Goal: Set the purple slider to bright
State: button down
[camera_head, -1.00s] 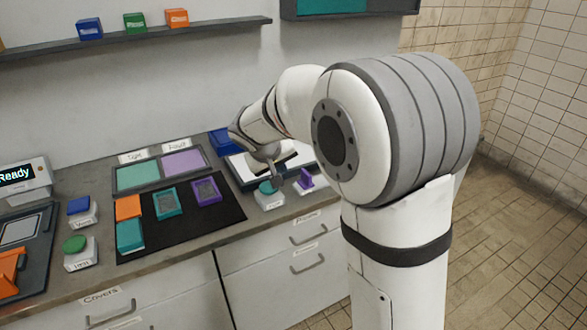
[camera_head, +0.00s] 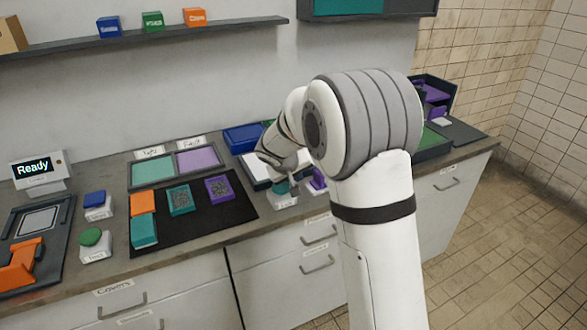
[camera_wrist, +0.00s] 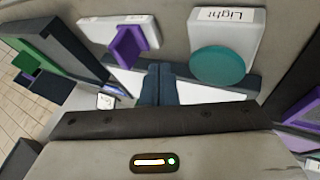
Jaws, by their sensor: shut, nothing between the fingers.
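The purple slider (camera_head: 318,179) stands at the counter's front edge, partly hidden behind my arm in the head view. In the wrist view, the purple slider (camera_wrist: 130,46) is a faceted knob on a white base, with a label too small to read. Beside it is a teal round button (camera_wrist: 218,65) on a white base labelled "Light"; it also shows in the head view (camera_head: 281,187). My gripper (camera_wrist: 156,78) is shut and empty, its dark fingers together, just below the slider and left of the teal button in the wrist view. I cannot tell whether it touches either.
A white panel with a dark edge lies under my gripper, near a blue bin (camera_head: 243,138). A black mat (camera_head: 225,209) with teal, orange and purple pieces lies left. A green-edged tray (camera_head: 434,147) and a dark purple-topped holder (camera_head: 436,90) stand right.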

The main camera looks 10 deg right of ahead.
jog(key=shift+x, duration=1.05)
jog(key=d, duration=0.1)
jog(key=w+d+p, duration=0.1)
jog(key=d, duration=0.1)
jog(key=shift+d+r, duration=0.15)
jog(key=shift+r, duration=0.1)
jog(key=shift+w+d+f, duration=0.1)
jog(key=shift+d, duration=0.15)
jog(key=shift+w, duration=0.1)
